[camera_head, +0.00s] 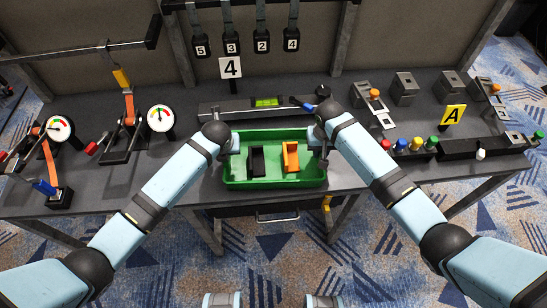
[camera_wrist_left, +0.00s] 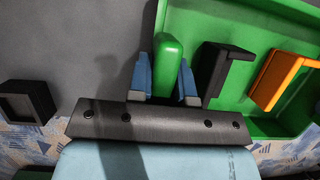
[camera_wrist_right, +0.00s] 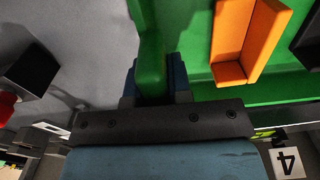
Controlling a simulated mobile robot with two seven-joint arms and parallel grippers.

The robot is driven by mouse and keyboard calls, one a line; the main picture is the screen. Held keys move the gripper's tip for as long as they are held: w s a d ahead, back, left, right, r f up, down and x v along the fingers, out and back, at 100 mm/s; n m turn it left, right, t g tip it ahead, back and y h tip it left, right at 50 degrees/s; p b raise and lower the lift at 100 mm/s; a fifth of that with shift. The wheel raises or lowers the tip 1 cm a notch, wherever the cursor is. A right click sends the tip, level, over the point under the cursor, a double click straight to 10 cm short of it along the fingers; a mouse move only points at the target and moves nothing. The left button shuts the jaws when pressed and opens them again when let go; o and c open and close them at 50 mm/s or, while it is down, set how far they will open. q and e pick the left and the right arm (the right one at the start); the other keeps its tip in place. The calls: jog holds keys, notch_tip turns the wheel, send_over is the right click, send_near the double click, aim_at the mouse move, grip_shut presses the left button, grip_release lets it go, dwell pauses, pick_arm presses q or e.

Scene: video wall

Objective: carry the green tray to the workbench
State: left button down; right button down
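The green tray (camera_head: 274,184) is on or just above the front middle of the grey workbench (camera_head: 90,190); I cannot tell if it touches. It looks level and holds a black part (camera_head: 257,161) and an orange part (camera_head: 291,157). My left gripper (camera_head: 232,143) is shut on the tray's left handle, which shows between its blue fingers in the left wrist view (camera_wrist_left: 168,66). My right gripper (camera_head: 318,142) is shut on the right handle, seen between its fingers in the right wrist view (camera_wrist_right: 151,65). The fingertips are partly hidden by the handles.
A level with a green vial (camera_head: 266,102) lies just behind the tray. Gauges (camera_head: 160,118) and clamps stand at the left. Numbered tags hang at the back.

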pick_arm(q)
jog(key=shift+r, duration=0.1)
pick_arm(e)
jog(key=shift+r, duration=0.15)
